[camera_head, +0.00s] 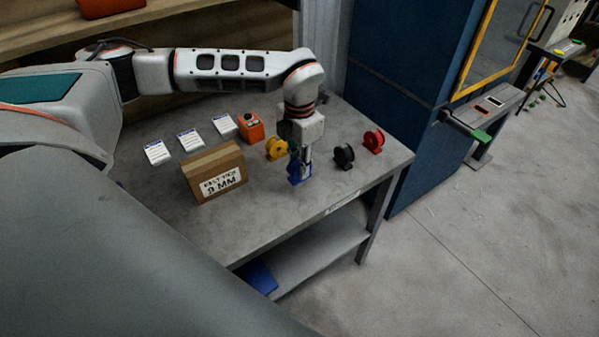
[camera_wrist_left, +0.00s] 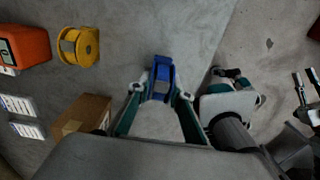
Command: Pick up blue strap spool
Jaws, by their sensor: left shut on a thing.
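The blue strap spool (camera_head: 293,172) is at the front part of the grey table, below my left gripper (camera_head: 301,166). In the left wrist view the blue spool (camera_wrist_left: 161,70) sits between the fingertips of my left gripper (camera_wrist_left: 161,91), which is shut on it. I cannot tell whether the spool touches the tabletop. The gripper hides part of it in the head view. My right gripper (camera_wrist_left: 304,88) shows at the right edge of the left wrist view, away from the table, with its fingers apart and nothing between them.
A yellow spool (camera_head: 277,148) stands left of the blue one; a black spool (camera_head: 344,156) and a red spool (camera_head: 373,141) stand right. A cardboard box (camera_head: 215,172), an orange device (camera_head: 251,127) and white cards (camera_head: 191,140) occupy the left. A blue cabinet (camera_head: 410,110) stands beyond the table (camera_head: 270,217).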

